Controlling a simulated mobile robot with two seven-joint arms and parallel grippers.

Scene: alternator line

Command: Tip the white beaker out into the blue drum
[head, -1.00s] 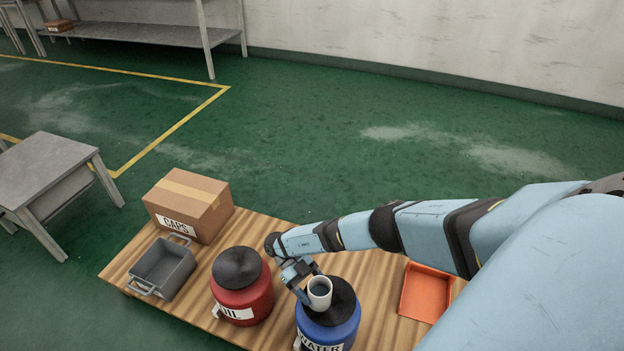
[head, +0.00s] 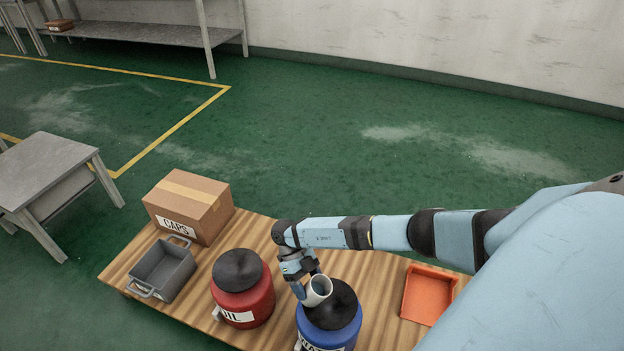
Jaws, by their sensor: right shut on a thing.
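The white beaker (head: 318,290) is in my right gripper (head: 306,287), which is shut on it. The beaker is tilted, its open mouth facing up and to the right. It is above the left part of the blue drum's dark top. The blue drum (head: 328,332) stands at the front of the wooden table, with a white label partly cut off by the picture's lower edge. I cannot tell what is in the beaker, or whether anything is running out. My left gripper is not in view.
A red drum (head: 244,300) with a label stands left of the blue drum. A grey bin (head: 163,270) and a cardboard box (head: 188,207) marked CAPS are farther left. An orange tray (head: 428,293) lies to the right. The wooden table (head: 376,270) is bare between the tray and blue drum.

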